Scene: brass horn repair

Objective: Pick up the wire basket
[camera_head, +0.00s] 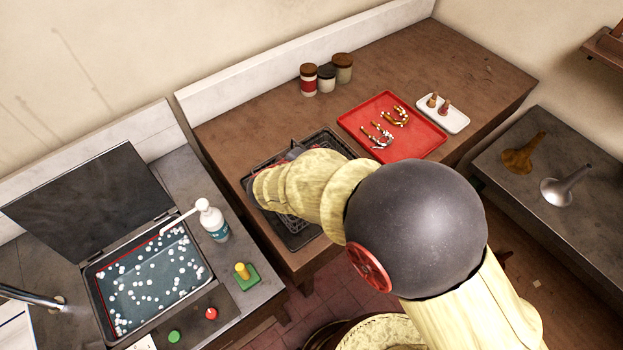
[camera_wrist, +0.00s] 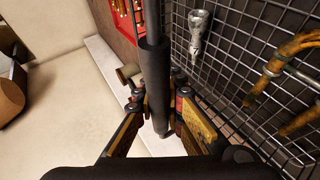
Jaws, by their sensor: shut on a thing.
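The wire basket (camera_wrist: 245,65) fills the right of the wrist view as a dark mesh, with a grey metal piece (camera_wrist: 198,35) and brass tubing (camera_wrist: 290,50) against it. Its dark bar-like handle (camera_wrist: 155,65) runs down the middle of that view. My gripper (camera_wrist: 160,105) is shut on this handle, one finger on each side. In the head view my arm hides most of the basket and my gripper. A black framed edge (camera_head: 318,136) shows beyond the arm on the brown bench. I cannot tell whether the basket touches the bench.
A red tray (camera_head: 425,142) with brass parts lies right of the basket area, near a small white tray (camera_head: 455,122). Several jars (camera_head: 308,80) stand at the back. The sink basin (camera_head: 150,285), with its lid up, and a pump bottle (camera_head: 213,222) are left.

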